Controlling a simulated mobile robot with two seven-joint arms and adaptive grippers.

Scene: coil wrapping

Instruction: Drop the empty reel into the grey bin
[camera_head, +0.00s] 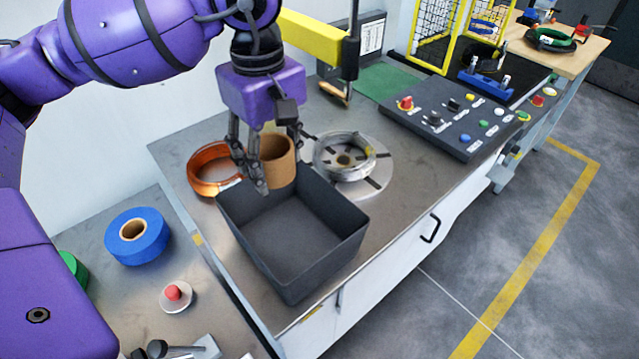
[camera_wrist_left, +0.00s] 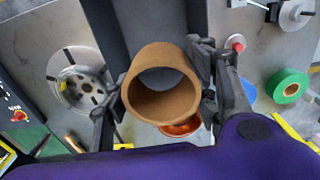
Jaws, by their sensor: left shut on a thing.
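The empty reel (camera_head: 277,163) is a brown cardboard tube. My left gripper (camera_head: 258,170) is shut on it and holds it over the back left edge of the grey bin (camera_head: 348,254). In the left wrist view the reel (camera_wrist_left: 161,84) sits between the two fingers of the gripper (camera_wrist_left: 160,85), its open end facing the camera. The bin is an open dark grey box on the metal bench and looks empty inside. Part of its wall (camera_wrist_left: 150,22) shows at the top of the left wrist view. My right gripper is not in view.
A copper coil (camera_head: 204,185) lies left of the bin. A round chuck with a silver ring (camera_head: 345,155) stands behind it. Blue tape (camera_head: 136,237) and a red button (camera_head: 174,294) are on the left table. A control panel (camera_head: 455,122) is at the back right.

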